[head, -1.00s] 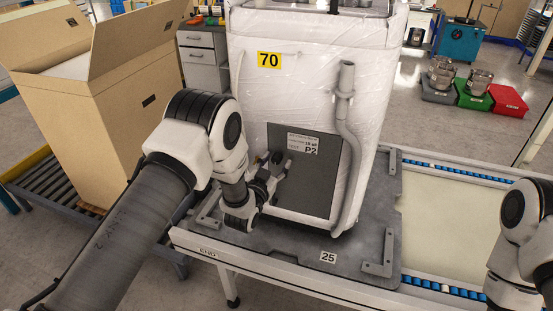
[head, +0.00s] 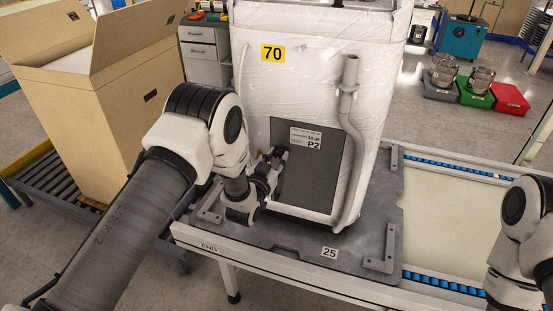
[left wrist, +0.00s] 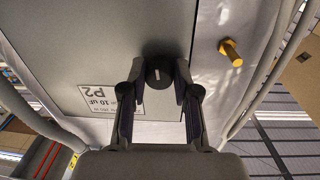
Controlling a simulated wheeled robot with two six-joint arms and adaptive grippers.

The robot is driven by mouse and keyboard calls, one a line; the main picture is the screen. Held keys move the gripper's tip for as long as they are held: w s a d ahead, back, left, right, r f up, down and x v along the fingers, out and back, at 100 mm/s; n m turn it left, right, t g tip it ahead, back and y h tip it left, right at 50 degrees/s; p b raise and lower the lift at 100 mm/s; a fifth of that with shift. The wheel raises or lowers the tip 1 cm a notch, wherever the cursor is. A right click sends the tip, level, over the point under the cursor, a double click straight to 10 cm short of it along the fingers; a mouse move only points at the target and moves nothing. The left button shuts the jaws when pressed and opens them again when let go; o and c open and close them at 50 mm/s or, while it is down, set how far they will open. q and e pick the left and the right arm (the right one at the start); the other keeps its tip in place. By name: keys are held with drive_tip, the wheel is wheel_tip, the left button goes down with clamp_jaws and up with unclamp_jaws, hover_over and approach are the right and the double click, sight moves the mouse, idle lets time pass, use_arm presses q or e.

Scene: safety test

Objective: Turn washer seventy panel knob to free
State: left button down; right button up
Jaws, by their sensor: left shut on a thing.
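The washer (head: 310,75) stands upright in white wrap with a yellow 70 label. Its grey panel (head: 312,180) bears a P2 label. The panel knob (left wrist: 159,73) is round and dark with a short white mark, roughly vertical in the left wrist view. My left gripper (left wrist: 160,80) has a finger on either side of the knob and is shut on it. In the head view the left gripper (head: 268,170) is at the panel's left edge and hides the knob. My right gripper is out of view.
A grey hose (head: 350,140) runs down the washer right of the panel. A yellow bolt (left wrist: 231,50) sticks out beside the panel. The washer stands on a grey pallet (head: 290,238) with metal corner brackets. A large open cardboard box (head: 90,120) stands at left.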

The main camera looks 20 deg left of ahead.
use_arm(q)
drive_tip(key=n+b, duration=0.2)
drive_tip(key=n, duration=0.2)
drive_tip(key=shift+f+b, duration=0.15)
drive_tip(key=shift+b, duration=0.2)
drive_tip(key=n+b, duration=0.1)
drive_tip(key=n, duration=0.1)
drive_tip(key=n+b, duration=0.1)
drive_tip(key=n, duration=0.1)
drive_tip(key=shift+d+n+t+y, duration=0.1)
drive_tip(key=shift+n+t+y, duration=0.2)
drive_tip(key=shift+n, duration=0.1)
drive_tip(key=n+b, duration=0.2)
drive_tip(key=n, duration=0.2)
drive_tip(key=shift+n, duration=0.4)
drive_tip(key=shift+n+y+b, duration=0.3)
drive_tip(key=shift+n+b, duration=0.35)
drive_tip(key=shift+n, duration=1.35)
drive_tip(key=c, duration=0.8)
unclamp_jaws()
drive_tip(key=shift+c, duration=0.2)
drive_tip(key=shift+s, duration=0.1)
